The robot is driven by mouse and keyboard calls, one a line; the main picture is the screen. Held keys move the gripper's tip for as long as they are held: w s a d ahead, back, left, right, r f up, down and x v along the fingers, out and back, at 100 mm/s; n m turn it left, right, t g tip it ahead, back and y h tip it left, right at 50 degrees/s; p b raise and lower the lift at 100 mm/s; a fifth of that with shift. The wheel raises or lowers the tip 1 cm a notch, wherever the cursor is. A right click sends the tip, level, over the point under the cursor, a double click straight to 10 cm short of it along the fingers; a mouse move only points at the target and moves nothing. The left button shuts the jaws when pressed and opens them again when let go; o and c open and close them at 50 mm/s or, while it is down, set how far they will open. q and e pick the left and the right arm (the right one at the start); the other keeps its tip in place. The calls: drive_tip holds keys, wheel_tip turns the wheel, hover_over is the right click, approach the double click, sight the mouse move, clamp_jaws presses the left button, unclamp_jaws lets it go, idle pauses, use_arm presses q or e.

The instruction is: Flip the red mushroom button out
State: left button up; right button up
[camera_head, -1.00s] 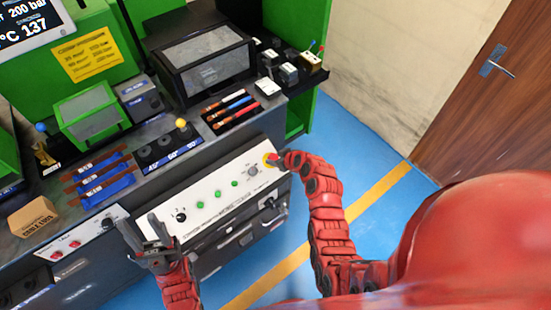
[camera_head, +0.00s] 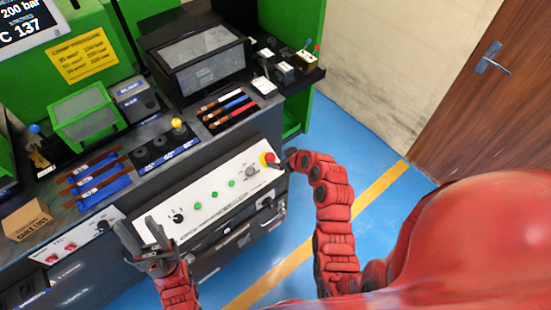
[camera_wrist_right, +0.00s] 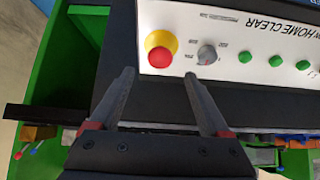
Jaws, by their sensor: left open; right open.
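The red mushroom button (camera_head: 267,158) sits on a yellow ring at the right end of the white control panel (camera_head: 215,200). My left gripper (camera_head: 140,236) is open and empty, in front of the panel's left end.
A grey rotary knob (camera_wrist_right: 207,55) is beside the button, then several green buttons (camera_wrist_right: 245,57). A black selector (camera_head: 178,216) is at the panel's left end. A bench with busbars (camera_head: 228,108) lies behind. The blue floor (camera_head: 370,140) at right is free.

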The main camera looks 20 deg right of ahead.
drive_tip(key=b+v, duration=0.2)
drive_tip(key=v, duration=1)
drive_tip(key=shift+d, duration=0.1)
